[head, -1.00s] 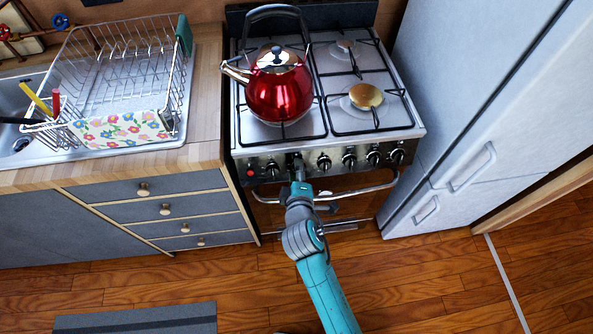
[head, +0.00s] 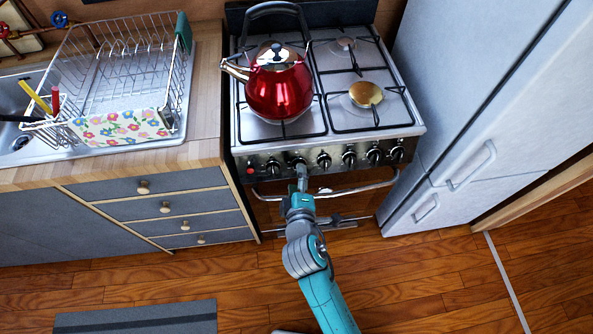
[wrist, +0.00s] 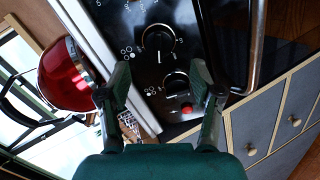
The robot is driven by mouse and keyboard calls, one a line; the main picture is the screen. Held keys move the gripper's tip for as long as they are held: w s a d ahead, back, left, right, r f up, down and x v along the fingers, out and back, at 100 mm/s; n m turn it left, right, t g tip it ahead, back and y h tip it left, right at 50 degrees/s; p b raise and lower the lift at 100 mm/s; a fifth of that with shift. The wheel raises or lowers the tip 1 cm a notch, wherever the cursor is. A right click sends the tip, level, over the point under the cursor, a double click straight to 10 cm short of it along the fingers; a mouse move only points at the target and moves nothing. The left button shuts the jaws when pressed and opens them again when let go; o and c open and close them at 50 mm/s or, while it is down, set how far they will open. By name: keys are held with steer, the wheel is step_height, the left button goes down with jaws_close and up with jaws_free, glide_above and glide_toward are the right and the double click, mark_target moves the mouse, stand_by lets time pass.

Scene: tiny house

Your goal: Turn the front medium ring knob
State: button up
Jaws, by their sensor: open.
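The stove's front panel (head: 336,160) carries a row of black knobs. I cannot tell from a label which one is the front medium ring knob. My gripper (head: 302,178) is open and empty, just in front of the panel below the second knob from the left (head: 297,162). In the wrist view, my open fingers (wrist: 161,72) frame the space in front of two knobs. The nearer-to-centre knob (wrist: 158,40) lies beyond the fingertips, with a white pointer line. The end knob (wrist: 176,84) shows between the fingers beside a red button (wrist: 186,108). No contact is visible.
A red kettle (head: 278,92) stands on the left burners. The oven handle bar (head: 345,190) runs below the knobs, close to my gripper. A drawer counter (head: 140,190) is at left and a fridge (head: 480,110) at right. The wooden floor in front is mostly clear.

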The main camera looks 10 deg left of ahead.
steer(key=v, duration=0.7)
steer(key=shift+s, duration=0.3)
steer(key=shift+d, duration=0.15)
